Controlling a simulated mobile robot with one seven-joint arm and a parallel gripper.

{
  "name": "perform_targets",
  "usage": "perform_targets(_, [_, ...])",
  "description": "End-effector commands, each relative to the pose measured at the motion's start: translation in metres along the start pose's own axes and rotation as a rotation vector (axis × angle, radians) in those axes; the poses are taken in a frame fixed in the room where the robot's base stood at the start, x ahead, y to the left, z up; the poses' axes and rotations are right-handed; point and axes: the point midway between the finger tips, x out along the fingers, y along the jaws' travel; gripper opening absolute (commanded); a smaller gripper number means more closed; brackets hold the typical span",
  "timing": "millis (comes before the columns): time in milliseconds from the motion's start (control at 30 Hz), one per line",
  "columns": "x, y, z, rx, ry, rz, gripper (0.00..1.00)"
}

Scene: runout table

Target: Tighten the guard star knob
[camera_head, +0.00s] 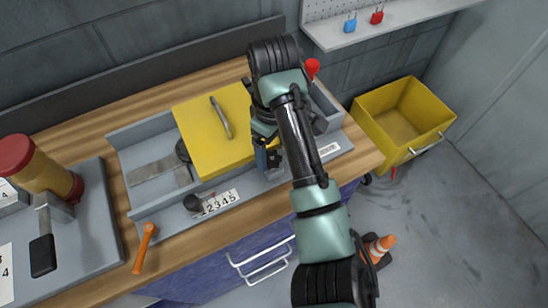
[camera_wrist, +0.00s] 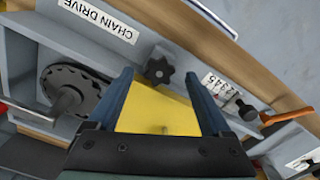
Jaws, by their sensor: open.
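The black star knob (camera_wrist: 158,70) shows in the wrist view on the grey frame, beside the edge of the yellow guard (camera_wrist: 155,112). In the head view the yellow guard (camera_head: 195,135) lies over the middle of the grey machine, and my arm and gripper hide the star knob. My gripper (camera_wrist: 160,78) is open, its two blue fingers on either side of the knob in the wrist view. I cannot tell whether they touch it. In the head view my gripper (camera_head: 266,155) is at the guard's right front corner.
A black knob (camera_head: 193,203) stands beside a number scale (camera_head: 220,202) on the front rail. A dark sprocket (camera_wrist: 75,90) is near the CHAIN DRIVE label (camera_wrist: 100,18). An orange tool (camera_head: 144,248) lies on the wooden bench. A yellow bin (camera_head: 362,127) stands to the right.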

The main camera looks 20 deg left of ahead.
Motion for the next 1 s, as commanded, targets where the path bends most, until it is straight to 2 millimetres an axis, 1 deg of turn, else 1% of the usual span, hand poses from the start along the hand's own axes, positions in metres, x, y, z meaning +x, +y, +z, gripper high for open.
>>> perform_targets(100, [0.012, 0.000, 0.000, 0.000, -0.002, -0.002, 0.83])
perform_targets(200, [0.018, 0.000, 0.000, -0.001, -0.001, 0.000, 0.83])
perform_targets(500, [0.021, 0.000, 0.000, -0.001, 0.000, 0.001, 0.83])
perform_targets(567, [0.021, 0.000, 0.000, -0.001, 0.000, 0.001, 0.74])
perform_targets(700, [0.021, 0.000, 0.000, -0.001, 0.000, 0.001, 0.49])
perform_targets(867, [0.021, 0.000, 0.000, -0.001, 0.000, 0.001, 0.20])
perform_targets(900, [0.020, 0.000, 0.000, -0.001, 0.000, 0.001, 0.13])
perform_targets(967, [0.020, 0.000, 0.000, -0.001, 0.000, 0.001, 0.02])
perform_targets(1000, [0.020, 0.000, 0.000, -0.001, 0.000, 0.001, 0.00])
